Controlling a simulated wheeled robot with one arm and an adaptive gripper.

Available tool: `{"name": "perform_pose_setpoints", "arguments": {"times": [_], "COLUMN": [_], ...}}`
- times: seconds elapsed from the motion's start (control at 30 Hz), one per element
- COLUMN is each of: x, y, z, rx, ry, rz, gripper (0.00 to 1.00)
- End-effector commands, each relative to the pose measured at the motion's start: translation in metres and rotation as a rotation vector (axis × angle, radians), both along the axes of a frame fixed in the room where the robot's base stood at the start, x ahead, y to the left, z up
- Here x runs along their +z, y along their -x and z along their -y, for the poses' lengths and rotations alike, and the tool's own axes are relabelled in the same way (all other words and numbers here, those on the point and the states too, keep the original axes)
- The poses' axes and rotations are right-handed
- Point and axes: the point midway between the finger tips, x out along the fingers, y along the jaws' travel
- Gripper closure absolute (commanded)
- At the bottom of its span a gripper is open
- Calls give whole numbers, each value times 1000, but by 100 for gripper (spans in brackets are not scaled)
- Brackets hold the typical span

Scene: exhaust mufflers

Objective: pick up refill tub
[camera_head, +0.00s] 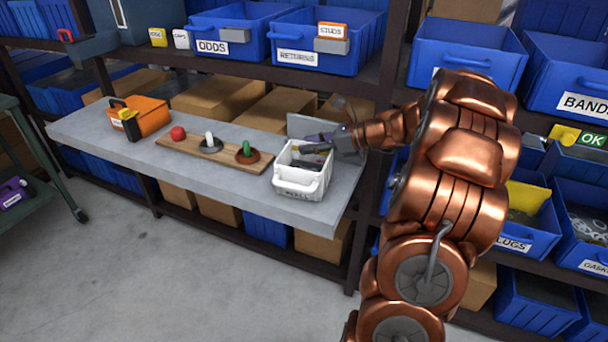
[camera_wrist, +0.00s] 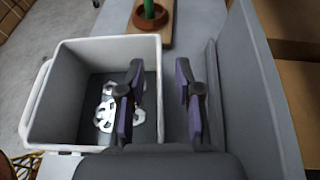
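A white tub (camera_head: 298,188), which I take to be the refill tub, stands upright at the right end of the grey bench. It has a handle and a small label on its front. In the wrist view the tub (camera_wrist: 45,110) is open-topped, with silvery flat metal parts (camera_wrist: 106,115) on its dark floor. My gripper (camera_head: 322,143) is at the tub's back side. In the wrist view my gripper (camera_wrist: 160,85) is open, one dark finger over the tub's inside and the other beyond its wall, with the wall between them. Whether a finger touches the wall cannot be told.
A grey upright panel (camera_wrist: 250,85) stands close beside my outer finger. A wooden board (camera_head: 212,153) with red, white and green-topped pieces lies left of the tub. An orange box (camera_head: 150,117) stands farther left. Shelves of blue bins (camera_head: 465,52) rise behind.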

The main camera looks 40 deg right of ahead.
Motion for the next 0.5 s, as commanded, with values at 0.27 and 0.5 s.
{"name": "perform_pose_setpoints", "arguments": {"times": [0.27,0.5], "x": [0,0], "y": [0,0], "z": [0,0], "rx": [0,1], "ry": [0,0], "rz": [0,0], "gripper": [93,100]}}
